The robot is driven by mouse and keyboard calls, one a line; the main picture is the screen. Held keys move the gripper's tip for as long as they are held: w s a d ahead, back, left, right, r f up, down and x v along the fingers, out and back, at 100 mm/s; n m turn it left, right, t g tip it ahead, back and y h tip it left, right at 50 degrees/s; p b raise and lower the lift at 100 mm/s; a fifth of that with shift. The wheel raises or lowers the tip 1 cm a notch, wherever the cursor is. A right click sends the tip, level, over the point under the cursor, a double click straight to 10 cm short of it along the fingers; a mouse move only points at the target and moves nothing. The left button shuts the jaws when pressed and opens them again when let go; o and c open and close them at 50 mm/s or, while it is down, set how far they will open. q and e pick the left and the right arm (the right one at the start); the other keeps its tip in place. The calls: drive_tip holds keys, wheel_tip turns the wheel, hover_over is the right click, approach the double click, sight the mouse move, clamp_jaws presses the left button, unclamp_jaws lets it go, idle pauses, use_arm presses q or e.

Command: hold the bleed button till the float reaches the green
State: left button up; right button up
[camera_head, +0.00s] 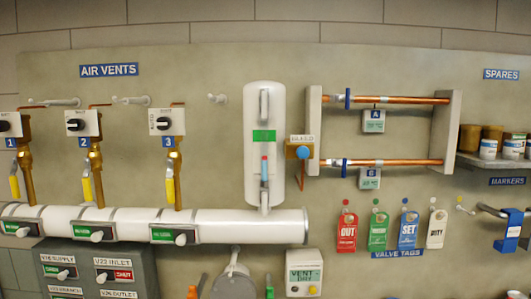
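The bleed button (302,152) is a round blue knob on a brass-coloured mount under a small label that seems to read BLEED. It is just right of a tall white float gauge (253,107) standing above the large white pipe. A green band (264,136) crosses the middle of the gauge. Below the band, a small blue piece with a reddish top (264,166) shows in the gauge's slot; it looks like the float and sits under the green. Nothing touches the button. Neither of my grippers shows in this view.
Numbered yellow-handled air vents (170,172) are at left above the white pipe (250,226). Copper pipes (400,99) run between brackets right of the button. Coloured valve tags (378,230) hang below them. A VENT box (303,273) is below the button.

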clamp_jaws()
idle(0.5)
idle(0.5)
